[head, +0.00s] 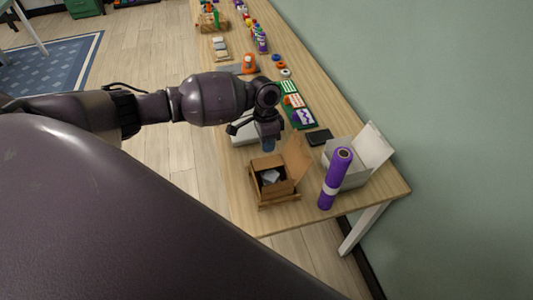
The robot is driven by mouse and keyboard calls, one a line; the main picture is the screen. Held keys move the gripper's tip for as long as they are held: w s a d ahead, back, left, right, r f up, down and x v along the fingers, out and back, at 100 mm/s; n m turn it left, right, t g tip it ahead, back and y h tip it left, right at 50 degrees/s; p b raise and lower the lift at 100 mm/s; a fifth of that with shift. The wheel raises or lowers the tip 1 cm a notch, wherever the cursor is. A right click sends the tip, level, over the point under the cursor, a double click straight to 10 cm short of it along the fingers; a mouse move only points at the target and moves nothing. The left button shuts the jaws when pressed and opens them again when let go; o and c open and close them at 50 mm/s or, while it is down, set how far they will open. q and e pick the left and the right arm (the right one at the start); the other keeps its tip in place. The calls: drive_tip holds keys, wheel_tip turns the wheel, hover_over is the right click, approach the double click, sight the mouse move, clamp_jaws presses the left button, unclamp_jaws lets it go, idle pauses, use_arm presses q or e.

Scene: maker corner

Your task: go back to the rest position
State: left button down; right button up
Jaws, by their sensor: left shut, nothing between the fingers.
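My left gripper (268,146) shows in the head view at the end of my left arm, which comes in from the left. It points down over the workbench, just above and behind an open brown cardboard box (287,186). The gripper is shut and looks empty; its tips are small in the picture. A pale item (270,176) lies inside the box. My right gripper is not in view.
The wooden workbench (245,215) runs along the green wall. A purple roll (335,180) stands upright beside a white open box (357,178). A dark flat item (319,137) lies behind them. Several tools and bottles line the far end. Floor left of the bench is clear.

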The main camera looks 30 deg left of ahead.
use_arm(q)
drive_tip(key=s+d+v, duration=0.1)
drive_tip(key=v, duration=0.4)
drive_tip(key=s+d+f+t+h, duration=0.1)
drive_tip(key=s+d+f+t, duration=0.35)
drive_tip(key=s+d, duration=0.8)
drive_tip(key=s+a+r+n+y, duration=0.35)
drive_tip(key=s+a+n, duration=0.55)
drive_tip(key=s, duration=0.5)
drive_tip(key=shift+w+a+f+m+t+b, duration=0.1)
drive_tip(key=shift+w+f+m+t+b, duration=0.3)
drive_tip(key=shift+w+f+t, duration=1.45)
drive_tip(key=shift+w+a+f+m+t+b, duration=0.1)
drive_tip(key=shift+w+f+m+t+b, duration=0.3)
drive_tip(key=shift+f+t, duration=1.5)
drive_tip(key=shift+w+a+f+m+t+b, duration=0.15)
drive_tip(key=shift+w+f+t+b, duration=0.8)
drive_tip(key=shift+f, duration=2.2)
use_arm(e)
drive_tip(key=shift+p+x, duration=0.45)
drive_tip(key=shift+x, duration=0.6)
use_arm(q)
drive_tip(key=shift+w+g, duration=0.35)
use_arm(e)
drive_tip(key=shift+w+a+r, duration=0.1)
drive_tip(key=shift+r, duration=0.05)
